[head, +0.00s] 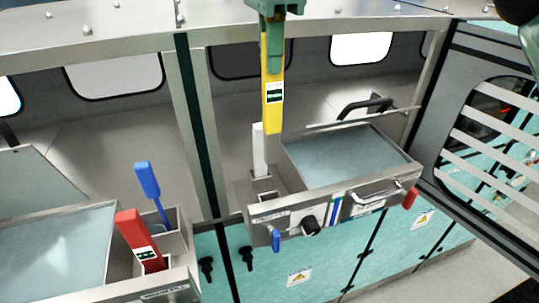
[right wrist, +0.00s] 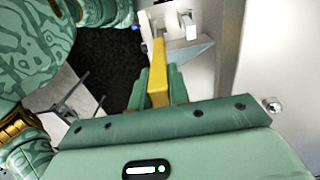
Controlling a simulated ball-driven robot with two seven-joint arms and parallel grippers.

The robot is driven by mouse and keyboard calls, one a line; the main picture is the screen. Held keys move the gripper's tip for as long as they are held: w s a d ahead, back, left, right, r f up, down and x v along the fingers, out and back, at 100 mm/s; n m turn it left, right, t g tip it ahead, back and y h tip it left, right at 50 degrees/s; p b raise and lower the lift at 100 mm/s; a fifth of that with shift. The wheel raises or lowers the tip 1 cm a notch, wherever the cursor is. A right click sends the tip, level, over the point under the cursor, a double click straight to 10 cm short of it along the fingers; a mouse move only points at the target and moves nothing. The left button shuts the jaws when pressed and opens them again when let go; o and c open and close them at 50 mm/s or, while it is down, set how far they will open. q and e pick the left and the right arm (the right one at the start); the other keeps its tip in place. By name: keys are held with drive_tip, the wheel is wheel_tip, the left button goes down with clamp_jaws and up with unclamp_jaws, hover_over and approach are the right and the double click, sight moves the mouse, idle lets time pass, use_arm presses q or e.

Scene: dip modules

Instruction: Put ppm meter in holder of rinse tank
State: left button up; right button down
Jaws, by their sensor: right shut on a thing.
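My right gripper (head: 272,8) is shut on the upper end of the yellow ppm meter (head: 272,88), which hangs nearly upright with its small display facing the head camera. In the right wrist view the meter (right wrist: 158,72) sits between the two green fingers (right wrist: 158,88). The meter's lower end appears above the left side of the right-hand tank (head: 346,157). A narrow holder (head: 266,186) is at that tank's left end, with a white upright piece (head: 258,150) behind it. The tank's label is too small to read. My left gripper is not in view.
A second tank (head: 60,255) at lower left has a red meter (head: 140,240) and a blue-handled tool (head: 150,190) in its side compartments. A metal post (head: 195,130) stands between the tanks. A slatted panel (head: 500,140) is at right.

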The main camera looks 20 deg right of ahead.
sight(270, 96)
drive_tip(key=f, duration=0.4)
drive_tip(key=f+b, duration=0.1)
drive_tip(key=f, duration=0.9)
drive_tip(key=shift+w+f+b, duration=0.2)
drive_tip(key=shift+w+b, duration=0.05)
drive_tip(key=shift+b, duration=0.15)
drive_tip(key=shift+f, duration=2.55)
drive_tip(key=shift+s+f, duration=0.1)
drive_tip(key=shift+f, duration=0.05)
drive_tip(key=c, duration=1.3)
unclamp_jaws()
wheel_tip(270, 96, up, 12)
drive_tip(key=shift+r+p, duration=0.2)
drive_tip(key=shift+p, duration=0.1)
